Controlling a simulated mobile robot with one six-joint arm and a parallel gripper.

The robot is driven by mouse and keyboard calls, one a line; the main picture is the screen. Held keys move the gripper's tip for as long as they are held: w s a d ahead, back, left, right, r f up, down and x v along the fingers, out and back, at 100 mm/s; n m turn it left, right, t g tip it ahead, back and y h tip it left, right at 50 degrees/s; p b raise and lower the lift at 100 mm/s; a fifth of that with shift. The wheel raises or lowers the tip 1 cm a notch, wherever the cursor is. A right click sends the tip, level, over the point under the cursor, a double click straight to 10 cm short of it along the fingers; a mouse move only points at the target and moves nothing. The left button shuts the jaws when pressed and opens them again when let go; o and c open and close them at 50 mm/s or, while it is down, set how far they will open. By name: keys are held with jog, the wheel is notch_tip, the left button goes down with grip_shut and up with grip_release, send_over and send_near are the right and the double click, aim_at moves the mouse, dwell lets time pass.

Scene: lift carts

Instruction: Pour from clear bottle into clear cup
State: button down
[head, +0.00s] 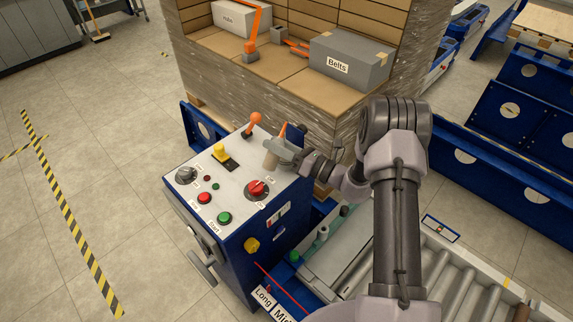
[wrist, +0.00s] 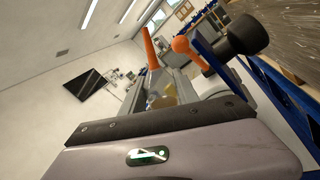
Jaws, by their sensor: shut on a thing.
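My gripper (head: 284,147) is above the far right part of the control box's white top. It is shut on what looks like the clear bottle, mostly hidden by the fingers. In the wrist view a pale, yellowish see-through shape (wrist: 164,101) lies between the fingers. In the head view a small tan, cylinder-like thing (head: 270,160) shows just below the fingers. I cannot tell whether it is part of the bottle or the clear cup. No separate clear cup can be made out for sure. The wrist view is strongly tilted.
The control box (head: 238,180) carries an orange-knobbed lever (head: 251,122), a yellow button (head: 220,152), a red switch (head: 257,188) and other buttons. A wrapped carton stack (head: 262,100) stands close behind. A roller conveyor (head: 455,280) runs at the lower right. Open floor lies left.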

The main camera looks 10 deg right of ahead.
jog(key=c, duration=1.4)
grip_release()
jog(key=shift+r, duration=0.1)
jog(key=shift+c, duration=0.2)
grip_shut()
notch_tip(320, 180, up, 7)
jog(key=p, duration=0.5)
jog(key=shift+r, duration=0.1)
jog(key=n, duration=0.1)
jog(key=n+b, duration=0.1)
jog(key=n+g, duration=0.1)
jog(key=n, duration=0.1)
jog(key=shift+f, duration=0.25)
jog(key=shift+n+g+h+b, duration=0.3)
jog(key=shift+n+b, duration=0.25)
jog(key=shift+n, duration=0.35)
jog(key=shift+r+n, duration=0.15)
jog(key=shift+n, duration=0.25)
